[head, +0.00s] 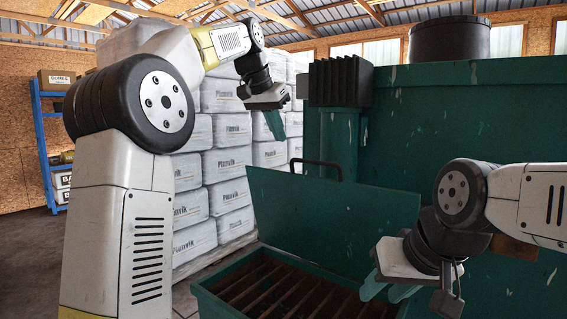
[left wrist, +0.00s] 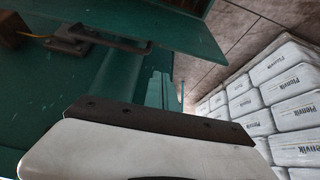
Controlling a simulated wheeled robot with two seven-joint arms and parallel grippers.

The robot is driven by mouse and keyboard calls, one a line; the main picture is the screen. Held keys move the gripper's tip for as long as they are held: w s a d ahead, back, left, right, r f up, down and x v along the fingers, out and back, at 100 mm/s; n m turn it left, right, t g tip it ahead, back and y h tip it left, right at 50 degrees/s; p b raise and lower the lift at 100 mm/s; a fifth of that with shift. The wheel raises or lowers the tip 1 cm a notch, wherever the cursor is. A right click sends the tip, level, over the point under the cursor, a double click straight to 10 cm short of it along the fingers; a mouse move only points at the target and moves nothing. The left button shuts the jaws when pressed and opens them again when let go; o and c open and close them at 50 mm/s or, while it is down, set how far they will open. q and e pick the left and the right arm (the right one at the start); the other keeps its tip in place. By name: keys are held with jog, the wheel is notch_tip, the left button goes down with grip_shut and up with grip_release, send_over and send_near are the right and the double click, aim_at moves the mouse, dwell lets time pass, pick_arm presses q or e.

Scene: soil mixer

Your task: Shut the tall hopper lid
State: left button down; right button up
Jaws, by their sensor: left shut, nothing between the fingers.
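The hopper lid (head: 335,220) is a green panel standing raised and tilted over the hopper (head: 222,305), whose barred top is exposed. A dark handle (head: 320,163) sits at the lid's upper edge. In the left wrist view the lid (left wrist: 170,25) and handle (left wrist: 110,42) show at the top. My left gripper (head: 275,125) is shut and empty, above and left of the handle, apart from it. Its fingers also show in the left wrist view (left wrist: 160,92). My right gripper (head: 388,288) is low at the lid's right side, over the hopper's right part; its finger gap is unclear.
White bags (head: 215,170) are stacked behind and left of the hopper. The large green machine body (head: 470,110) stands to the right, with a dark ribbed block (head: 340,82) near its left edge. A blue shelf (head: 40,140) is at the far left.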

aim_at(284, 174)
pick_arm(q)
jog(key=x, duration=0.9)
jog(key=shift+w+a+f, duration=0.15)
jog(key=shift+a+f, duration=0.15)
jog(key=shift+f, duration=0.15)
jog(key=shift+s+a+f, duration=0.2)
jog(key=shift+s+a, duration=0.1)
jog(key=shift+s, duration=0.15)
jog(key=shift+a, duration=0.1)
